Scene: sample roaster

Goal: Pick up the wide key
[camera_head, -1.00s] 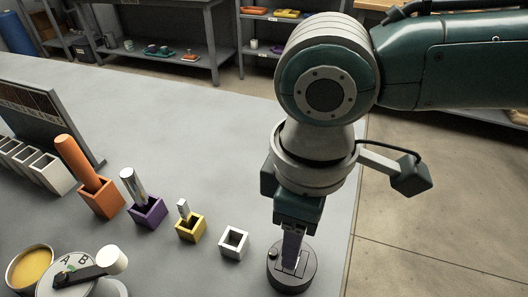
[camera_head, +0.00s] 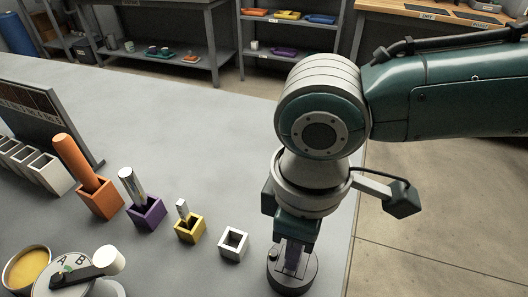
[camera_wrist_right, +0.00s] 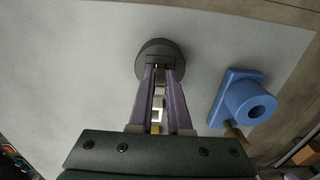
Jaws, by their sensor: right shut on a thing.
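My right gripper (camera_head: 292,264) points down at a round dark base (camera_head: 298,284) near the table's right edge. In the right wrist view its two purple fingers (camera_wrist_right: 157,68) close in at the top of this dark base (camera_wrist_right: 153,49). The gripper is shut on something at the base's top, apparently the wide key. The key is almost wholly hidden between the fingertips, so its shape cannot be made out. The held piece still appears to be at the base, not lifted clear. My left gripper is not in view.
Left of the base stand a white square holder (camera_head: 233,244), a yellow one (camera_head: 190,231), a purple one (camera_head: 147,217) and an orange one (camera_head: 101,201). A blue part (camera_wrist_right: 240,98) with a round hole lies beside the gripper. A lettered dial (camera_head: 72,268) is at lower left.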

